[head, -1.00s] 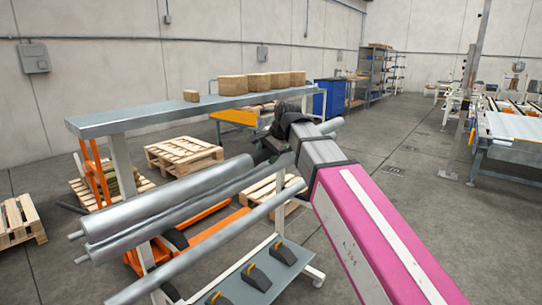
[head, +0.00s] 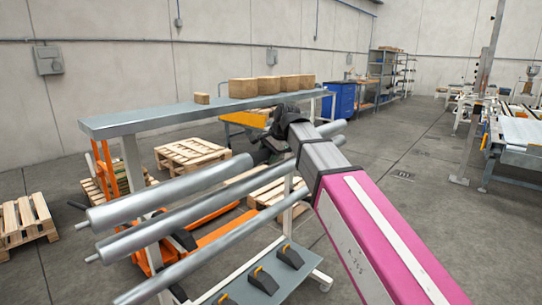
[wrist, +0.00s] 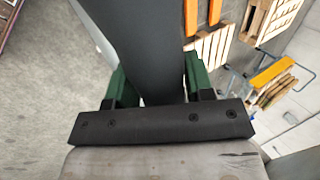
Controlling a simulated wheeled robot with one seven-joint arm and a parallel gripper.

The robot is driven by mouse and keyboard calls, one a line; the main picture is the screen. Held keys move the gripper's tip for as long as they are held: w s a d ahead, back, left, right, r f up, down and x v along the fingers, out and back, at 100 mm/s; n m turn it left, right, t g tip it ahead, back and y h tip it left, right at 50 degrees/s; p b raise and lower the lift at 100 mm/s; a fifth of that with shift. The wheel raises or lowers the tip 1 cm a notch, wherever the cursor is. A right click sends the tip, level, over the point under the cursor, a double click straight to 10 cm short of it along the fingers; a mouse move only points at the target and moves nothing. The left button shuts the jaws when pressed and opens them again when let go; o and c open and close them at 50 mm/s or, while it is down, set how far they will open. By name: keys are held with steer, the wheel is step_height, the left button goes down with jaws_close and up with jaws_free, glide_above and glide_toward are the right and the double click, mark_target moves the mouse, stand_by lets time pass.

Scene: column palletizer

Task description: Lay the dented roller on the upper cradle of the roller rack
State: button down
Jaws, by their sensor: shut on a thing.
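My gripper (head: 268,152) is shut on a long grey metal roller (head: 165,192), which reaches down to the left in the head view. In the wrist view its dark grey body (wrist: 150,45) lies between the green jaws. No dent can be made out. A second roller (head: 190,212) lies just below and beside it, with a narrow gap at the left. A thinner bar or roller (head: 200,263) runs lower down. The roller rack shows a white post (head: 288,212) and a low shelf (head: 246,292). Its cradles are hidden behind the rollers and my arm.
A long grey bench (head: 165,119) with several cardboard boxes stands behind. Wooden pallets (head: 192,153) and an orange pallet jack (head: 215,238) are on the floor around the rack. Black wedge blocks (head: 288,257) sit on the low shelf. Open floor lies to the right.

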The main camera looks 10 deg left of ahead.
steer(key=shift+w+a, duration=2.95)
steer(key=shift+a, duration=2.35)
step_height(320, 180, down, 7)
steer(key=shift+s, duration=0.2)
steer(key=shift+f, duration=0.15)
steer(key=shift+c, duration=2.1)
jaws_free()
